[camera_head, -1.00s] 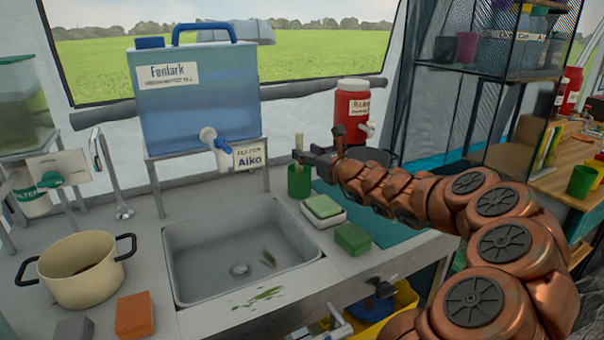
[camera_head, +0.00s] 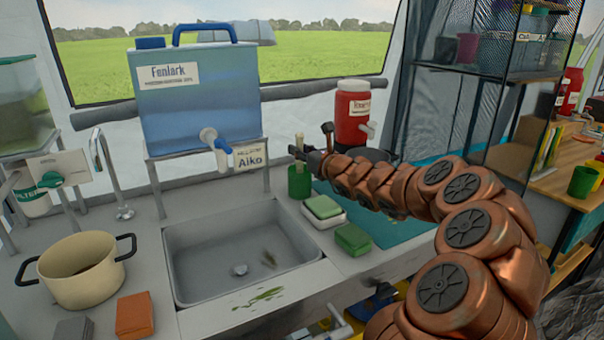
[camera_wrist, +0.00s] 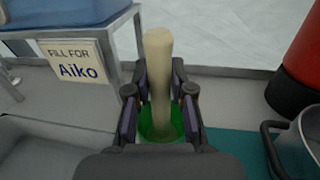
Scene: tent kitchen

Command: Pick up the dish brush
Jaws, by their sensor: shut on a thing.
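The dish brush shows as a pale upright handle (camera_wrist: 158,75) in the wrist view, rising out of a green cup (camera_wrist: 162,122). In the head view the handle (camera_head: 299,141) stands above the green cup (camera_head: 299,182), beside the sink's far right corner. My gripper (camera_head: 298,152) is shut on the handle, just above the cup's rim. In the wrist view the gripper's fingers (camera_wrist: 160,100) lie on both sides of the handle. The brush's lower end is hidden in the cup.
A sink (camera_head: 240,250) lies front left of the cup. Sponges (camera_head: 322,207) sit in front of it. A blue water container (camera_head: 195,95) on a stand is to the left. A red jug (camera_head: 352,112) and a metal pot (camera_wrist: 300,140) are to the right.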

